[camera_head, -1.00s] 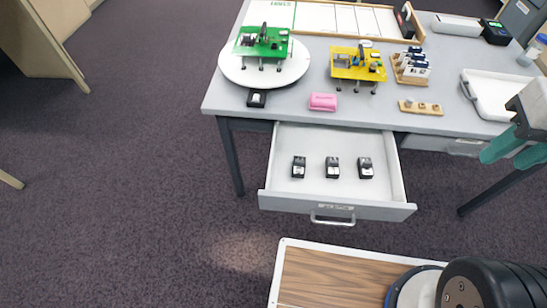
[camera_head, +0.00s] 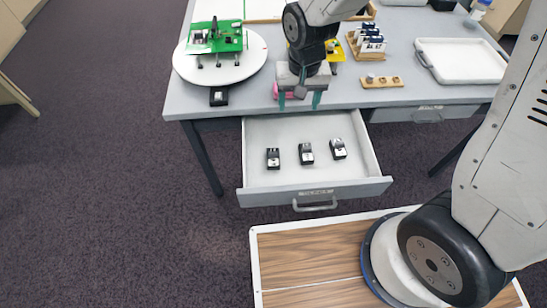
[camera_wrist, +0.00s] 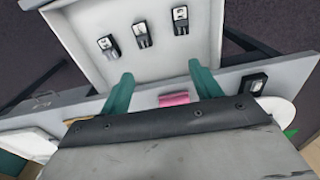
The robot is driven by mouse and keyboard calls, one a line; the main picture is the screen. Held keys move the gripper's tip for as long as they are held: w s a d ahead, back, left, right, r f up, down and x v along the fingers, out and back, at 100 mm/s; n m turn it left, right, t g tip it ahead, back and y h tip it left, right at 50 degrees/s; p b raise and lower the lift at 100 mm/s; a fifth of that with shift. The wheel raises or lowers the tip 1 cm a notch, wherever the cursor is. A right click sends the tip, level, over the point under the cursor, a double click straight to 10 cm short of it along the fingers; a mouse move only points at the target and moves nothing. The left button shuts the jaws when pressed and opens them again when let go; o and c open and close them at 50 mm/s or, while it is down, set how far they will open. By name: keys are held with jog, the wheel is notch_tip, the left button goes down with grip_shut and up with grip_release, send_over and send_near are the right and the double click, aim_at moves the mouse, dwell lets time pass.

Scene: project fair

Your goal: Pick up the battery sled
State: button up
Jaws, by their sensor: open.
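Three small black units with pale faces, which look like battery sleds, lie in a row in the open drawer: left (camera_head: 273,158), middle (camera_head: 306,153) and right (camera_head: 338,148). The wrist view shows them at the top (camera_wrist: 109,46) (camera_wrist: 142,34) (camera_wrist: 181,20). A similar black unit (camera_head: 219,97) lies on the table by the turntable; it also shows in the wrist view (camera_wrist: 253,83). I cannot tell which one the task means. My gripper (camera_head: 299,100) is open and empty, pointing down near the table's front edge, behind the drawer. Its green fingers (camera_wrist: 160,72) show in the wrist view.
The drawer (camera_head: 258,180) is pulled out below the table (camera_head: 180,108). A pink block (camera_head: 288,95) is partly hidden by my gripper. A green board (camera_head: 225,38) stands on the white turntable (camera_head: 250,62). A rack, a wooden strip (camera_head: 381,82) and a white tray (camera_head: 430,72) are right.

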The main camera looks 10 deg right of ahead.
send_over(273, 153)
notch_tip(273, 153, down, 14)
jog(key=shift+a+f, duration=0.1)
notch_tip(273, 153, down, 8)
jog(key=shift+f, duration=0.25)
jog(key=c, duration=1)
